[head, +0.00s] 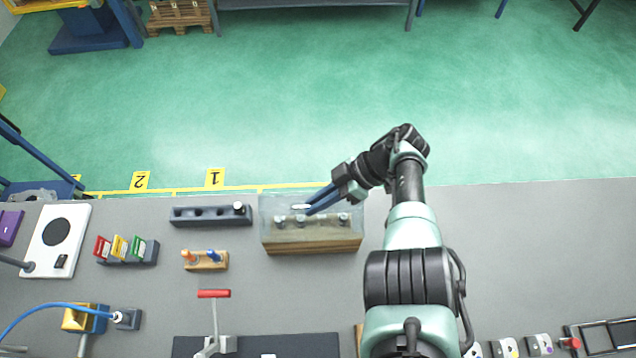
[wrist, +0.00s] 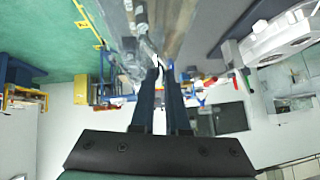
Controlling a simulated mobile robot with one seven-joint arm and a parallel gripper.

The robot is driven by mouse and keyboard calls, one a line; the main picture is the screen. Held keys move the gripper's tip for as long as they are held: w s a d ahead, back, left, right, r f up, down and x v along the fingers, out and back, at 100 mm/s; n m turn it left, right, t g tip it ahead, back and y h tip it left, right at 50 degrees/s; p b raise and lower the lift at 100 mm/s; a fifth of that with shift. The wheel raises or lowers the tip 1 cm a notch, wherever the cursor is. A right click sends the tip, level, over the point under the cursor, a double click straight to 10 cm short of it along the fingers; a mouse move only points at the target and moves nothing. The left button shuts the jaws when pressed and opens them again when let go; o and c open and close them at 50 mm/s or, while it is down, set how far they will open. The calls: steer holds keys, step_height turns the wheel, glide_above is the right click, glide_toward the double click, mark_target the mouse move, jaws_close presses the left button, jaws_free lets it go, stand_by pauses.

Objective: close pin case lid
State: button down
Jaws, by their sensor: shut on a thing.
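The pin case is a wooden block (head: 315,246) in the middle of the bench, with several metal pins (head: 301,220) along its top. Its clear lid (head: 272,205) shows as a see-through panel over and behind the pins; its exact angle is hard to tell. A small pale handle (head: 297,206) shows on the lid. My gripper (head: 309,211) reaches in from the upper right, its blue fingers closed at the lid's handle. In the wrist view my gripper (wrist: 160,70) has its fingers close together on a pale, thin part, with the wood (wrist: 180,22) beyond.
A red-handled clamp (head: 214,294) stands nearer. Colored tags (head: 119,246) and a white plate (head: 55,240) are further left.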

steer(key=shift+w+d+f+b, duration=0.1)
steer(key=shift+w+f+b, duration=0.6)
steer(key=shift+b, duration=0.25)
steer(key=b, duration=0.3)
steer(key=shift+s+f, duration=0.1)
steer(key=shift+f, duration=0.05)
steer(key=shift+a+f+b, duration=0.2)
steer(key=shift+b, duration=0.65)
steer(key=w+f+b, duration=0.1)
steer(key=w+b, duration=0.1)
steer(key=shift+f+b, duration=0.3)
steer(key=shift+w+f+b, duration=0.1)
steer(key=shift+b, duration=0.45)
steer(key=shift+f+b, duration=0.25)
steer(key=shift+b, duration=0.15)
steer(key=c, duration=1.2)
jaws_free()
steer(key=shift+w, duration=0.1)
steer(key=shift+w+f, duration=0.2)
steer(key=shift+w, duration=0.05)
steer(key=shift+r, duration=0.1)
